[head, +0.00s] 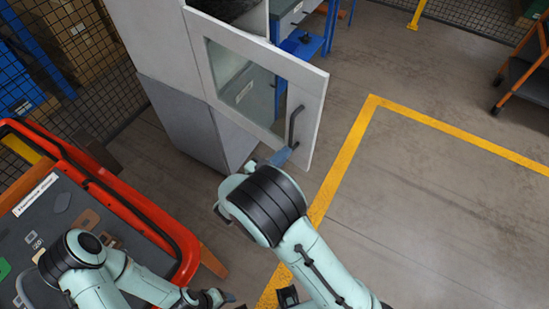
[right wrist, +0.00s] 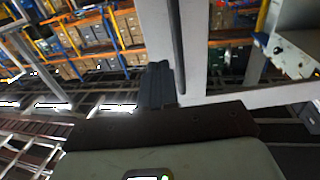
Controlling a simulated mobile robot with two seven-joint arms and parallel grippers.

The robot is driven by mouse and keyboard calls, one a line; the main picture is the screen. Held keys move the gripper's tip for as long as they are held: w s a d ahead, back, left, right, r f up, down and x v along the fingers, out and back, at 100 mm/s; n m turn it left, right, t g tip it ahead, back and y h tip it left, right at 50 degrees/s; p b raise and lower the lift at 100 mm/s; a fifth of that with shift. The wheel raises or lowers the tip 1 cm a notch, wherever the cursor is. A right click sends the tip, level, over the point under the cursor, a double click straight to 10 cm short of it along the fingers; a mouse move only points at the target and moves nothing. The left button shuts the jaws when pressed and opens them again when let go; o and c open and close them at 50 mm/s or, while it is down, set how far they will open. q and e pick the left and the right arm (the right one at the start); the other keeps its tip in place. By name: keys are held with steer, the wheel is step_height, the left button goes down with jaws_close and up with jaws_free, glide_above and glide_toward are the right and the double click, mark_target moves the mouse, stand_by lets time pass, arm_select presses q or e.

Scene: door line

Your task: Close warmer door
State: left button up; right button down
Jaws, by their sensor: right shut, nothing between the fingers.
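The warmer door (head: 312,110) is a pale frame around a glass pane (head: 240,85). It stands open, swung out from the grey warmer cabinet (head: 160,45) in the head view. Its dark bar handle (head: 294,127) is near the free edge. My right gripper (head: 281,156) is shut and empty, close to the handle's lower end; I cannot tell whether it touches. In the right wrist view the shut fingers (right wrist: 157,86) are in front of the pale door frame (right wrist: 156,30), beside the dark handle (right wrist: 176,45). My left gripper (head: 226,297) is low in the head view; its jaws are unclear.
A red-rimmed cart (head: 150,212) with a dark top stands at the left. A blue-framed bench (head: 302,45) is behind the door. Mesh fencing is at the back. An orange-framed cart (head: 525,80) is at the far right. Floor with a yellow line (head: 345,150) is clear right of the door.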

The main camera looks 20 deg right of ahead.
mark_target(307, 130)
steer(key=x, duration=0.8)
steer(key=shift+w+d, duration=0.15)
steer(key=shift+w, duration=0.05)
